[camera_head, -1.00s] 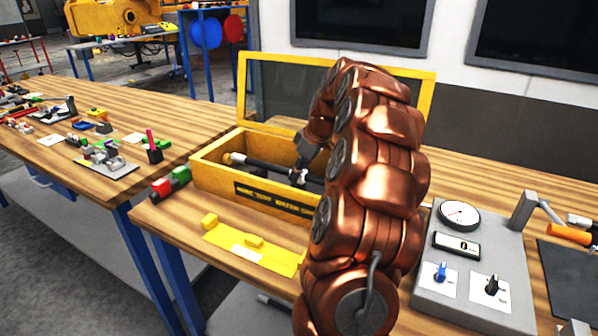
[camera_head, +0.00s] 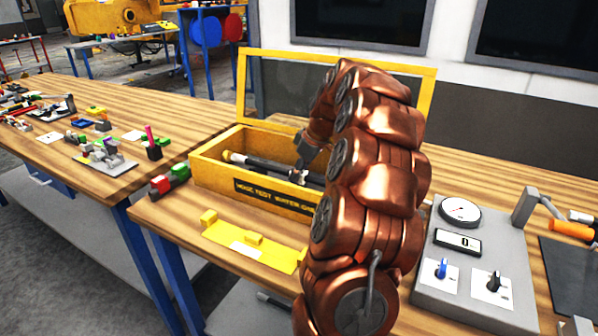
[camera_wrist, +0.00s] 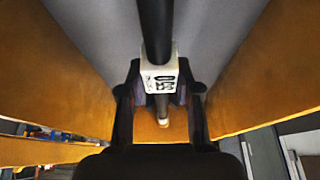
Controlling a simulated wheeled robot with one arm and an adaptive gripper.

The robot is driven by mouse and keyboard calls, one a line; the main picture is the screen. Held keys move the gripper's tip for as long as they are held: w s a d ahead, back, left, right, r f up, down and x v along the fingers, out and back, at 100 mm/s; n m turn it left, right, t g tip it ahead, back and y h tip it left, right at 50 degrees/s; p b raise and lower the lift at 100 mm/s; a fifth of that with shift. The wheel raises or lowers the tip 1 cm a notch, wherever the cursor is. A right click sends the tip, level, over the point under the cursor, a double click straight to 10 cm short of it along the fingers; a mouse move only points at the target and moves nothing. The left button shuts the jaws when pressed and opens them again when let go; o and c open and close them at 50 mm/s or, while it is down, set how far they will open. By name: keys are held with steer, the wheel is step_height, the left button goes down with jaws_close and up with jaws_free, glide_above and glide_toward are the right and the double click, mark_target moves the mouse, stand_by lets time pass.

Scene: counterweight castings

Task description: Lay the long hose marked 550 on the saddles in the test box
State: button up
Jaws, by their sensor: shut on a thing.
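The long hose (camera_head: 265,164) is a dark tube with a pale end fitting at the left. It lies lengthwise within the walls of the yellow test box (camera_head: 275,194). In the wrist view the hose (camera_wrist: 155,30) carries a white tag (camera_wrist: 159,76) with a number that looks like 550, upside down. My gripper (camera_head: 305,173) reaches down into the box. In the wrist view its dark fingers (camera_wrist: 160,88) are shut on the hose at the tag. The saddles cannot be made out, so I cannot tell whether the hose touches them. My arm hides the box's right end.
The box's framed lid (camera_head: 242,95) stands open behind it. A yellow plate (camera_head: 232,243) with small blocks lies in front. Red and green blocks (camera_head: 170,180) sit left of the box. A grey gauge panel (camera_head: 440,290) stands at the right.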

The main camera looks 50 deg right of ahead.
steer(key=o, duration=1.2)
steer(key=shift+c, duration=0.2)
steer(key=shift+r, duration=0.15)
steer(key=shift+r+p, duration=0.6)
steer(key=shift+r, duration=2.75)
